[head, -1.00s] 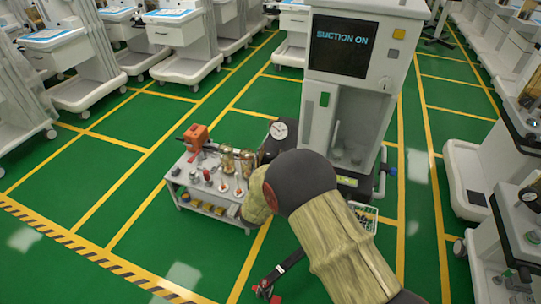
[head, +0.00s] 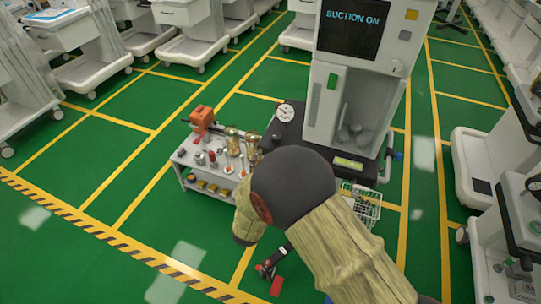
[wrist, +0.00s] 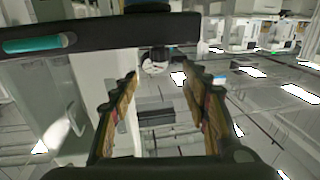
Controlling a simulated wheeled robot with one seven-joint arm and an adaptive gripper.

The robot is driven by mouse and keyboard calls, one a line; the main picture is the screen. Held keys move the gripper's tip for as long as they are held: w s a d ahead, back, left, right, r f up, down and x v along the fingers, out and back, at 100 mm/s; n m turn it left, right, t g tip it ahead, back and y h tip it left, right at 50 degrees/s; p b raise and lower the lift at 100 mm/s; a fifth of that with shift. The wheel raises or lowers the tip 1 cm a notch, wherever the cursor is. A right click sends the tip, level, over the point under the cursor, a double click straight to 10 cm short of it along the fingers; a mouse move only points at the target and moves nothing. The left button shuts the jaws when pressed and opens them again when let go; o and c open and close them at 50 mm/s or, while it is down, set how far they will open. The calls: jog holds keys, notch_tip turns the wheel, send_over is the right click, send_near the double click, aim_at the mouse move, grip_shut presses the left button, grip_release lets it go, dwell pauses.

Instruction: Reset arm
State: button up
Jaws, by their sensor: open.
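My gripper (wrist: 160,88) shows in the wrist view with its two fingers spread apart and nothing between them. The fingers have brownish, ridged inner pads. In the head view my arm, with a dark round joint and tan sleeve-like links, crosses the lower middle in front of the suction cart. The suction cart (head: 322,88) is white, with a dark screen (head: 350,28) reading "SUCTION ON". A round white gauge (head: 285,112) sits on its black base.
A low grey tool table (head: 187,180) with an orange device (head: 201,119), jars and small parts stands left of the cart. A wire basket (head: 368,207) is at the cart's lower right. Other white carts line both sides. Green floor is open at the front left.

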dwell(0.4)
jog(key=s+a+f+n+g+y, duration=0.1)
jog(key=s+a+f+g+y, duration=0.15)
jog(key=f, duration=0.35)
jog(key=s+a+f+n+g+y, duration=0.1)
jog(key=a+f+g+y, duration=0.15)
jog(key=f, duration=0.45)
jog(key=s+a+r+n+g+y, duration=0.1)
jog(key=s+a+n+g+y, duration=0.15)
jog(key=s+g, duration=0.6)
jog(key=s+d+r+g+h+p, duration=0.2)
jog(key=s+d+r, duration=1.5)
jog(key=s+r, duration=0.3)
jog(key=s+d+r+m+t+h+p, duration=0.1)
jog(key=d+r+m+t, duration=0.1)
jog(key=d+r, duration=0.7)
notch_tip(320, 180, up, 4)
jog(key=shift+s+d+r+t, duration=0.2)
jog(key=shift+d+t, duration=0.1)
jog(key=shift+t, duration=0.45)
